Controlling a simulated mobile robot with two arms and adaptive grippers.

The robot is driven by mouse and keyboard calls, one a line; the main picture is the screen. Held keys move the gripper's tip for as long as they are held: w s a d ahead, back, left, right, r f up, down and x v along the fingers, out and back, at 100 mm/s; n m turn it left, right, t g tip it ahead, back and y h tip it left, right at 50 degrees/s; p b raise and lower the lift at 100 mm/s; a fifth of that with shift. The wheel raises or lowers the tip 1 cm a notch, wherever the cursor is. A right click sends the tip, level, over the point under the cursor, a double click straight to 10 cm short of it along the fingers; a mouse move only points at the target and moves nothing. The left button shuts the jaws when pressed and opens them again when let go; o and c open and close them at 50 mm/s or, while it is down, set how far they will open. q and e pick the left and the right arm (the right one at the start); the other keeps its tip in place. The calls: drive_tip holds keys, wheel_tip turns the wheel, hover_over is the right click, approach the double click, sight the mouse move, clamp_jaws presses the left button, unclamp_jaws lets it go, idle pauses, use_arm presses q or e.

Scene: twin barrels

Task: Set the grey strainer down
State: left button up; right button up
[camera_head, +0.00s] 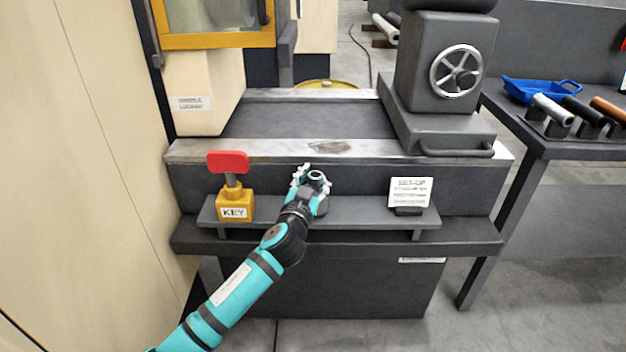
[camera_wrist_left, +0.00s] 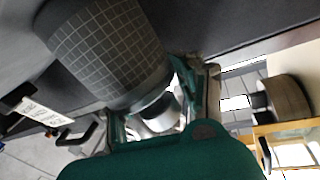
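The grey strainer (camera_wrist_left: 110,50) is a cylinder with a pale grid on its side and a silvery end. In the left wrist view its silvery end lies between the fingers of my left gripper (camera_wrist_left: 160,108). In the head view my left gripper (camera_head: 311,186) is closed around the strainer (camera_head: 319,177), of which only a small grey, ring-like end shows. They are at the middle of the narrow grey shelf (camera_head: 350,217) on the machine's front. I cannot tell whether the strainer touches the shelf. My right gripper is not in view.
A yellow KEY block (camera_head: 234,205) with a red-handled key stands left on the shelf. A set-up card (camera_head: 410,192) stands right. Shelf space on both sides of my gripper is clear. A handwheel block (camera_head: 445,70) is behind right; a side table holds a blue tray (camera_head: 535,90).

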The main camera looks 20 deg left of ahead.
use_arm(q)
drive_tip(key=shift+o, duration=1.4)
drive_tip(key=shift+r, duration=0.1)
drive_tip(key=s, duration=1.1)
drive_tip(key=s+a+f+g, duration=0.1)
drive_tip(key=s+f+g, duration=0.25)
drive_tip(key=f, duration=0.55)
drive_tip(key=s+a+f+g+p, duration=0.1)
drive_tip(key=s+f+g, duration=0.1)
drive_tip(key=s+f, duration=0.45)
drive_tip(key=s+a+f+g, duration=0.1)
drive_tip(key=s+f+g, duration=0.2)
drive_tip(key=f, duration=0.7)
drive_tip(key=s+d+f+g, duration=0.1)
drive_tip(key=s+f+g, duration=0.2)
drive_tip(key=s+f, duration=0.3)
drive_tip(key=s+d+f+g, duration=0.1)
drive_tip(key=s+f+g, duration=0.3)
drive_tip(key=s, duration=0.8)
wheel_tip(320, 180, down, 3)
drive_tip(key=shift+s+d+r+h, duration=0.1)
drive_tip(key=shift+s+d+h, duration=0.1)
drive_tip(key=shift+s+h, duration=0.15)
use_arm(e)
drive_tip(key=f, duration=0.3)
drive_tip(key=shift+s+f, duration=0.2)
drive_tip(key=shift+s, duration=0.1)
